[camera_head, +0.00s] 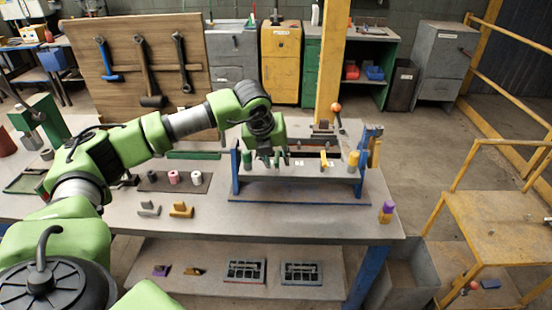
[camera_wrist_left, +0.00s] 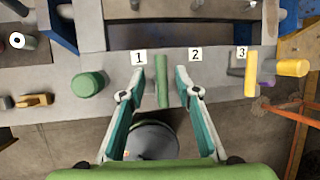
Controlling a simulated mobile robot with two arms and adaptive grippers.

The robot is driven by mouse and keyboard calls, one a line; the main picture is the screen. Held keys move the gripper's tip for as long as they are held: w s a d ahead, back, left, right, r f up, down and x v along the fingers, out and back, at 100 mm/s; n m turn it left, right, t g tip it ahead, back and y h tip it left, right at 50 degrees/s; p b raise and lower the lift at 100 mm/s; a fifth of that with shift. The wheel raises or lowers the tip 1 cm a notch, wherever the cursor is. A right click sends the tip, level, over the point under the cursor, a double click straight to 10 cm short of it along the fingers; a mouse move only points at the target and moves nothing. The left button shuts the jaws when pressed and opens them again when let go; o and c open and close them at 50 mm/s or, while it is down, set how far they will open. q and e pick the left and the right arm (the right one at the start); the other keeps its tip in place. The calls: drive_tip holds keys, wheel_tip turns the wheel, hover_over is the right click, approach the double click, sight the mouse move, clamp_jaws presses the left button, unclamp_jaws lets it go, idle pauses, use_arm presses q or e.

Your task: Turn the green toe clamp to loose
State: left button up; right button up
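The green toe clamp shows as an upright green bar (camera_wrist_left: 162,82) on the grey front face of the fixture, between the labels 1 and 2, in the left wrist view. A round green knob (camera_wrist_left: 88,84) sticks out to its left, and it also shows in the head view (camera_head: 247,161). My left gripper (camera_wrist_left: 161,76) is open, with one finger on each side of the green bar and a gap visible on both sides. In the head view my left gripper (camera_head: 275,160) hangs at the fixture's front and partly hides the bar. My right gripper is not in view.
A yellow bar (camera_wrist_left: 250,74) stands by label 3, with a yellow knob (camera_wrist_left: 292,68) to its right. Blue uprights (camera_head: 235,172) flank the fixture on the grey table (camera_head: 215,225). Small clamps and spools lie to the left.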

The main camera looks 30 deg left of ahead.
use_arm(q)
clamp_jaws()
